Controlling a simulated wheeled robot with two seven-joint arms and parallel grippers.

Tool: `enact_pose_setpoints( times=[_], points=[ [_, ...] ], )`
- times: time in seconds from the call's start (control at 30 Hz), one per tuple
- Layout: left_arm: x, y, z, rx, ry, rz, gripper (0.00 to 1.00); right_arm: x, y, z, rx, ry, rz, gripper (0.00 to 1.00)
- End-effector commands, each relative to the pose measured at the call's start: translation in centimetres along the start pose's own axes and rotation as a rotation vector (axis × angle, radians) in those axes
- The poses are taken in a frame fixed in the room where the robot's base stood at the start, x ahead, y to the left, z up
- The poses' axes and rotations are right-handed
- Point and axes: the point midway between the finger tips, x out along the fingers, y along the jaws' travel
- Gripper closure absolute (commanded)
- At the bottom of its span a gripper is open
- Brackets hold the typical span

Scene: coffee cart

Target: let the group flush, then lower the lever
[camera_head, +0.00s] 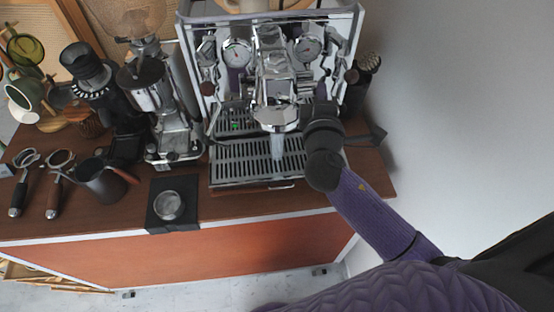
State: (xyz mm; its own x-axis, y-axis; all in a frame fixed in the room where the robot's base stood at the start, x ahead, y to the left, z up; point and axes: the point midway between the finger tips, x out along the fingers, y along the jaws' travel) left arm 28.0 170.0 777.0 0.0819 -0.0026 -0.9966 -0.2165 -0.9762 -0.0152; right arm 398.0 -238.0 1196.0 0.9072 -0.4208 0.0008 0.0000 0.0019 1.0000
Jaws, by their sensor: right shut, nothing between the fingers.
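The chrome espresso machine (345,30) stands at the back of the cart. Its group head (272,117) is at the front centre, with no portafilter in it. A pale bluish stream of water (277,147) falls from the group to the slotted drip tray (240,163). My right gripper (314,108) is shut and empty at the right side of the group. My dark wrist covers that side, so I cannot make out the lever or tell whether the gripper touches it. My left gripper is not in view.
A grinder (150,90) stands left of the machine. Two portafilters (57,185) and a dark pitcher (101,180) lie or stand at the left front. A tamper (168,205) rests on a black mat (180,226). The wall (450,90) is close on the right.

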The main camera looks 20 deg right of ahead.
Motion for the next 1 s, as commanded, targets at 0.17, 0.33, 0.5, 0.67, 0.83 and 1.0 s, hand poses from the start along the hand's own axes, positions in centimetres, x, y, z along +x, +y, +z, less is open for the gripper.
enact_pose_setpoints(
  times=[0.17, 0.33, 0.5, 0.67, 0.83, 1.0],
  points=[
    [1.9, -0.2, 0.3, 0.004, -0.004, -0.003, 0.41, 0.0, -2.1, 0.0, 0.0, 0.001, -0.002, 1.0],
    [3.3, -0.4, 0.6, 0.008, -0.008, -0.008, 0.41, 0.0, -3.7, 0.0, 0.001, 0.0, -0.002, 1.0],
    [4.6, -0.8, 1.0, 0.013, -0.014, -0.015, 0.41, 0.0, -5.2, 0.0, 0.001, -0.001, -0.002, 1.0],
    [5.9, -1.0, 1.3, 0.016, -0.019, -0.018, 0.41, 0.0, -6.6, 0.0, 0.0, 0.0, -0.002, 1.0],
    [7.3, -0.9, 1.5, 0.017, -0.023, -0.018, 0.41, 0.0, -8.2, 0.0, 0.0, 0.001, -0.002, 1.0],
    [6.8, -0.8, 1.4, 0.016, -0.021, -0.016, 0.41, 0.0, -7.6, 0.0, 0.001, 0.001, -0.001, 1.0]
  ],
)
